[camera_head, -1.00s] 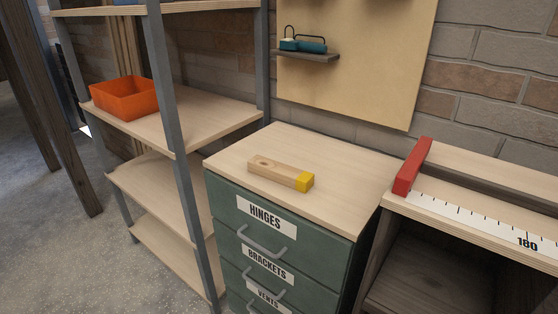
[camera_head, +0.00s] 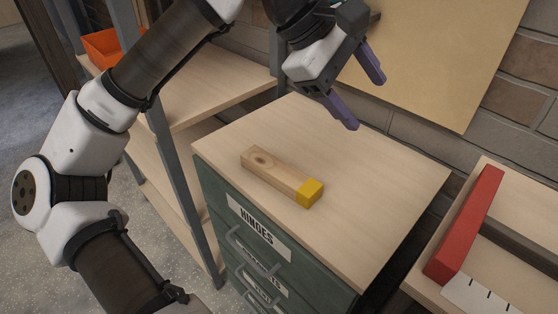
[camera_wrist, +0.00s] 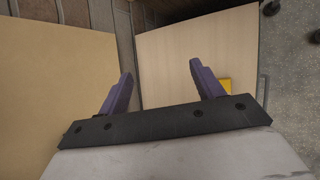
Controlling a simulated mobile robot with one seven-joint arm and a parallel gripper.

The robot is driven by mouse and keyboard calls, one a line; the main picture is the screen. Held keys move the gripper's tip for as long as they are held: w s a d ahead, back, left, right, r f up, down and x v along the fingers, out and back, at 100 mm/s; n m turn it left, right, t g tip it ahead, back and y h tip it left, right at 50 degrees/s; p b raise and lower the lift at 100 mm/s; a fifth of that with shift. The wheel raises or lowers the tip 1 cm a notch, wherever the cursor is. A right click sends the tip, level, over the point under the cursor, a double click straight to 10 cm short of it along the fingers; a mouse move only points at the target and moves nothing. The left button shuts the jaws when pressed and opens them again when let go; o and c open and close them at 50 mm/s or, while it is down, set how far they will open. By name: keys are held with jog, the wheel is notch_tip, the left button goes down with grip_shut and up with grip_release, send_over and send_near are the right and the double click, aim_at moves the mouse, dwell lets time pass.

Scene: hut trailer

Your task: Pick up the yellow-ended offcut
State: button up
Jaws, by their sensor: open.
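The yellow-ended offcut (camera_head: 280,177) is a short wooden block with a knot at one end and a yellow end at the other. It lies flat on the light wood top of the green drawer cabinet (camera_head: 330,160). My gripper (camera_head: 364,101) is open and empty, with purple fingers, above the back of the cabinet top, beyond the offcut and apart from it. In the wrist view the fingers (camera_wrist: 160,85) are spread apart. There only the offcut's yellow end (camera_wrist: 225,86) shows beside the right finger; the rest is hidden.
A red block (camera_head: 465,225) sits on the bench at right. Shelving with an orange bin (camera_head: 103,47) stands at left. The cabinet top around the offcut is clear.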

jog(key=w+a+f+y, duration=0.3)
jog(key=a, duration=0.1)
jog(key=y, duration=0.5)
send_over(275, 166)
notch_tip(275, 166, down, 4)
jog(key=shift+n, duration=0.4)
jog(key=f, duration=0.7)
jog(key=shift+a, duration=0.2)
jog(key=shift+d+f+p, duration=0.15)
jog(key=shift+f+p, duration=0.05)
jog(key=shift+f, duration=1.35)
jog(key=shift+d+f+p, duration=0.1)
jog(key=shift+f+p, duration=0.1)
jog(key=shift+f, duration=1.3)
jog(key=c, duration=1.1)
jog(key=shift+r, duration=0.1)
